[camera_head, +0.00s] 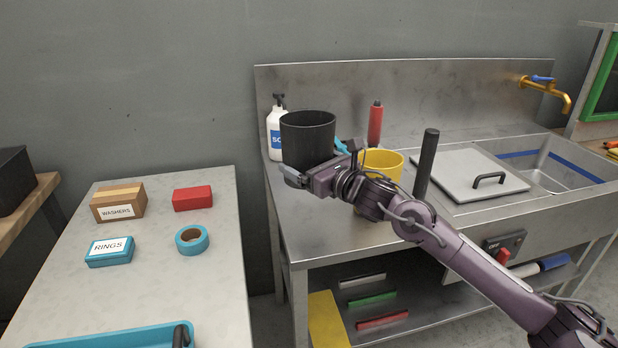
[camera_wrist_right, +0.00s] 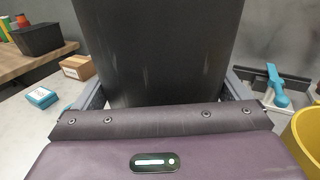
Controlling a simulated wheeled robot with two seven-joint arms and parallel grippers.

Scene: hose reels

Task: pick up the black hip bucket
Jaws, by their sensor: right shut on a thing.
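The black hip bucket (camera_head: 308,138) is an open-topped black cylinder, upright, at the left end of the steel sink bench in the head view. My right gripper (camera_head: 322,176) is shut on its lower part. In the right wrist view the bucket (camera_wrist_right: 155,50) fills the space between the two fingers (camera_wrist_right: 165,95). Whether its base is clear of the bench is hidden by my gripper. My left gripper is not in view.
A yellow bucket (camera_head: 383,162) stands right of the black one, partly behind my arm. A soap bottle (camera_head: 275,137) and a red bottle (camera_head: 375,124) stand behind. The left table (camera_head: 150,265) holds boxes, blue tape (camera_head: 192,240) and a blue tray (camera_head: 110,341).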

